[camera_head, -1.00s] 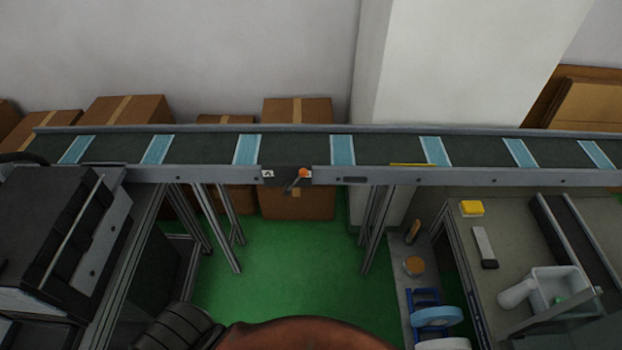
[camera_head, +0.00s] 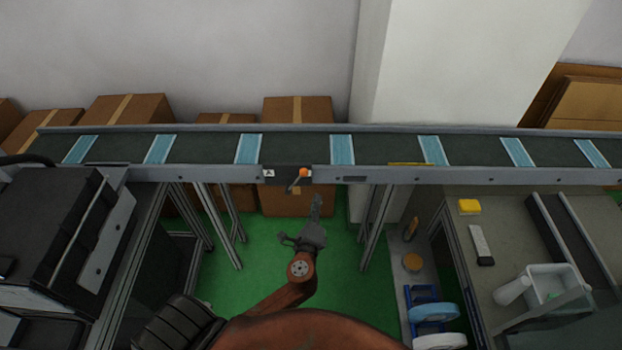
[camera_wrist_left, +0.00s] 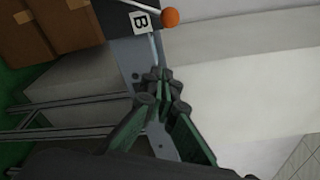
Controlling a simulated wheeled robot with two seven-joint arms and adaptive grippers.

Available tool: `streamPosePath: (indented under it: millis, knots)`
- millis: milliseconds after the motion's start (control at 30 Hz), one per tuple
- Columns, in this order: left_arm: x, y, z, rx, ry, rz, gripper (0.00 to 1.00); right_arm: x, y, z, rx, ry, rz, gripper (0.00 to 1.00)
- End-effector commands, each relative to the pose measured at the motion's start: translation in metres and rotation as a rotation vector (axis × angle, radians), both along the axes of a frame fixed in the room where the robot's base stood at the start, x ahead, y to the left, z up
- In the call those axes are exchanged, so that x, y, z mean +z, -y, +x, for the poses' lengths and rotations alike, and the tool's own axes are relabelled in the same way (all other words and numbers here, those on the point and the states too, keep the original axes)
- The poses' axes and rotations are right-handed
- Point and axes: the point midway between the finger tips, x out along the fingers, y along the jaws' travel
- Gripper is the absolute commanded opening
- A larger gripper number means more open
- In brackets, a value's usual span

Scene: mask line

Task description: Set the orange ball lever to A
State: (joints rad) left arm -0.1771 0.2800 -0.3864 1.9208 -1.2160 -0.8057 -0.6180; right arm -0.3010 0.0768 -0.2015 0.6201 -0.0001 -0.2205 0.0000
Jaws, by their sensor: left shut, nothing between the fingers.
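The orange ball (camera_head: 303,172) is the knob of a lever on a dark plate (camera_head: 287,175) on the front rail of the conveyor. A white label A (camera_head: 269,173) is at the left end of the plate, and the ball sits towards the right end. In the left wrist view the ball (camera_wrist_left: 170,17) is beside a white label B (camera_wrist_left: 139,21). My left gripper (camera_head: 317,199) is shut and empty, just below the rail and slightly right of the ball, apart from it. Its fingertips also show in the wrist view (camera_wrist_left: 160,78). My right gripper is out of view.
The conveyor belt (camera_head: 205,149) carries several blue masks. Its metal legs (camera_head: 375,225) stand either side of green floor (camera_head: 265,260). A black machine (camera_head: 60,230) is at left. A workbench (camera_head: 480,210) with a white bin (camera_head: 552,283) is at right. Cardboard boxes (camera_head: 297,110) stand behind.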

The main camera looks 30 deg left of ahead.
Motion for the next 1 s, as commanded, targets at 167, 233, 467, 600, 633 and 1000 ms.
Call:
streamPosePath:
  millis: [167, 233, 467, 600, 633, 1000]
  knots:
    - [-0.001, 0.000, 0.000, 0.000, -0.002, -0.002, 0.00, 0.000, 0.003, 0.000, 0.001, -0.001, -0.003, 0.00]
    - [-0.001, -0.001, 0.001, 0.000, -0.001, -0.003, 0.00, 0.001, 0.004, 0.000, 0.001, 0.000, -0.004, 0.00]
    - [-0.002, -0.011, 0.025, 0.000, -0.001, 0.000, 0.00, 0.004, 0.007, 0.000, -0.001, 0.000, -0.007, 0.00]
    - [-0.004, -0.022, 0.052, 0.001, 0.000, 0.000, 0.00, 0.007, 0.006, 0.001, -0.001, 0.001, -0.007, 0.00]
    - [-0.004, -0.024, 0.058, 0.000, 0.000, 0.001, 0.00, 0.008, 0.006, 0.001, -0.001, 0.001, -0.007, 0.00]
    - [0.004, -0.057, 0.076, 0.001, -0.003, -0.002, 0.00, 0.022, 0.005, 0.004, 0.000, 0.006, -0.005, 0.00]
